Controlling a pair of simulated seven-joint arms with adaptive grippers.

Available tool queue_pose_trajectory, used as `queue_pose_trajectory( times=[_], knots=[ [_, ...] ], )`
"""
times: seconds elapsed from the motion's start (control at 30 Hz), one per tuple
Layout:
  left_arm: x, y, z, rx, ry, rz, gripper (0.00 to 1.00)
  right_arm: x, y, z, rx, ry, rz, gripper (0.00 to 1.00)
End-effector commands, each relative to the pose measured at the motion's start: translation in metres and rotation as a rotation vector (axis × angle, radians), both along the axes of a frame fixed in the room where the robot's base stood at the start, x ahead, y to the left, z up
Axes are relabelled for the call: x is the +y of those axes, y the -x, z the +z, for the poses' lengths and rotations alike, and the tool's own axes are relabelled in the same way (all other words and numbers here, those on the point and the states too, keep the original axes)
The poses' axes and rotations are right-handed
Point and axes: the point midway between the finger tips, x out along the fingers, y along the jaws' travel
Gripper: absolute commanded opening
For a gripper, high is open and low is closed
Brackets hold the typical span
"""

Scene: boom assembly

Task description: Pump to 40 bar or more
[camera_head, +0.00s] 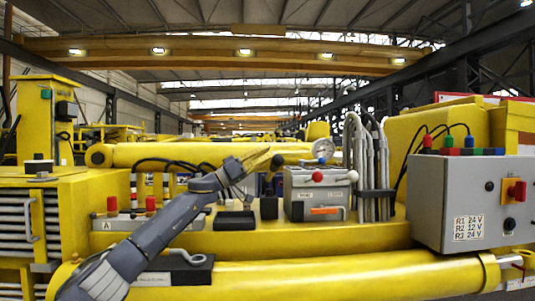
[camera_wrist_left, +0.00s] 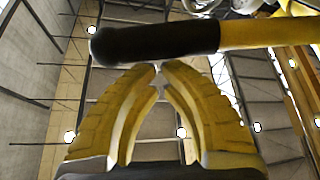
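My left gripper (camera_head: 262,158) reaches in from the left and points up and right, left of the grey pump box (camera_head: 302,190). In the left wrist view its yellow fingers (camera_wrist_left: 158,72) come together at the tips, with nothing visible between them. A lever with a black grip (camera_wrist_left: 150,42) and yellow shaft (camera_wrist_left: 250,35) crosses just beyond the fingertips; I cannot tell whether they touch it. In the head view a dark piece (camera_head: 276,162) by the fingertips may be this grip. A round gauge (camera_head: 323,149) stands above the pump box; its reading is too small. My right gripper is out of view.
The pump box bears a red knob (camera_head: 317,176) and an orange handle (camera_head: 325,210). Grey hoses (camera_head: 367,165) stand to its right. A grey control box (camera_head: 474,202) with a red switch is at the right. Yellow boom cylinders (camera_head: 330,277) run across the front.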

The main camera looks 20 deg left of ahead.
Motion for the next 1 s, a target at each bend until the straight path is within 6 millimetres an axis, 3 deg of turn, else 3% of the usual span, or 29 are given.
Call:
queue_pose_trajectory(
  times=[0.37, 0.67, 1.0],
  knots=[
    [-0.008, 0.015, -0.054, -0.166, -0.076, -0.002, 0.0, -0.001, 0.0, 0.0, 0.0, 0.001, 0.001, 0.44],
    [-0.012, 0.025, -0.113, -0.204, -0.092, -0.002, 0.0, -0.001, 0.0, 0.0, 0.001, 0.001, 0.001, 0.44],
    [-0.012, 0.026, -0.124, -0.205, -0.092, -0.002, 0.0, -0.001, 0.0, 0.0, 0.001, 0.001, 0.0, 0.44]
  ],
)
